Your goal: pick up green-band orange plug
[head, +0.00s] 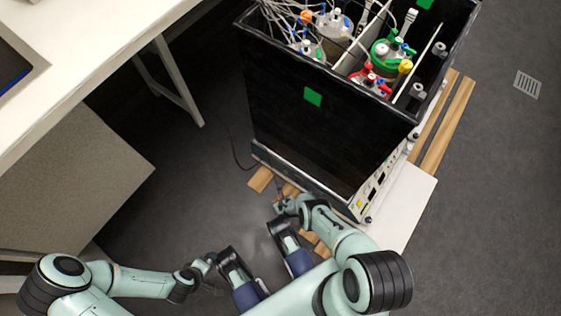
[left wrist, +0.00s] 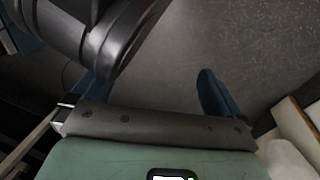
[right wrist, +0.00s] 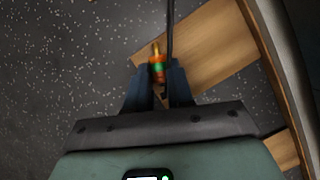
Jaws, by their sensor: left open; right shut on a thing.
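The green-band orange plug (right wrist: 157,68) shows in the right wrist view, upright between my right fingertips. It is orange with a green band and a yellowish tip. My right gripper (right wrist: 154,82) is shut on it, above the dark floor and a wooden plank. In the head view my right gripper (head: 281,205) is low in front of the black box, and the plug is too small to make out there. My left gripper (left wrist: 155,95) is open and empty in the left wrist view, over bare floor. In the head view my left gripper (head: 208,263) is at the lower middle.
A tall black box (head: 310,130) holds bioreactor bottles with coloured caps and many tubes. It stands on a shaker with a control panel. Wooden planks (right wrist: 215,50) lie beneath; a dark cable (right wrist: 170,30) runs close to the plug. A white bench (head: 80,60) stands left.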

